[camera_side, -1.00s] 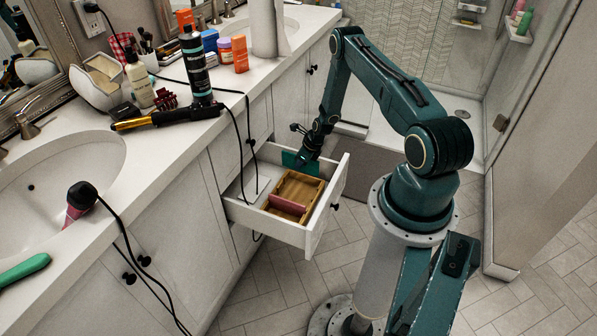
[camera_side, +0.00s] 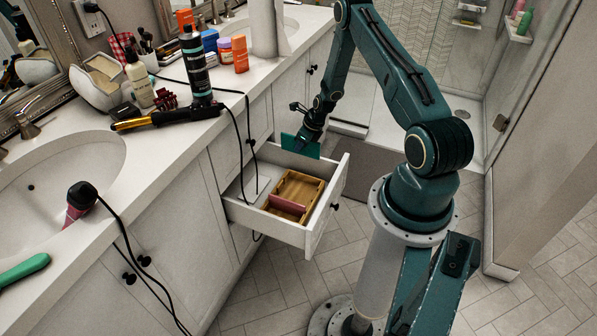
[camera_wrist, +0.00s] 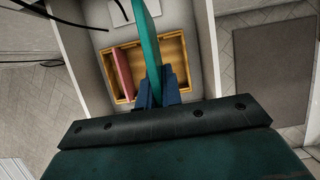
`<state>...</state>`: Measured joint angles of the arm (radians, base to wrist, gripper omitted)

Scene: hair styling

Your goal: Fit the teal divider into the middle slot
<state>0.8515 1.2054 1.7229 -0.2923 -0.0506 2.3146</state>
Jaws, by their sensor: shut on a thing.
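My gripper (camera_side: 306,136) is shut on the teal divider (camera_side: 291,143) and holds it above the far part of the open drawer. In the wrist view the fingers (camera_wrist: 157,96) grip the teal divider (camera_wrist: 148,42), which is seen nearly edge-on. A wooden tray (camera_side: 318,187) lies in the drawer, below and apart from the divider. A pink divider (camera_side: 286,204) stands across the tray towards its near end; it also shows at the left of the tray in the wrist view (camera_wrist: 122,73). The middle slot cannot be made out clearly.
The white drawer (camera_side: 268,223) stands open below the counter, with a pale flat item (camera_side: 252,188) beside the tray. A black cord (camera_side: 242,150) hangs from the counter into the drawer's left side. Bottles and a hot tool (camera_side: 150,121) crowd the counter.

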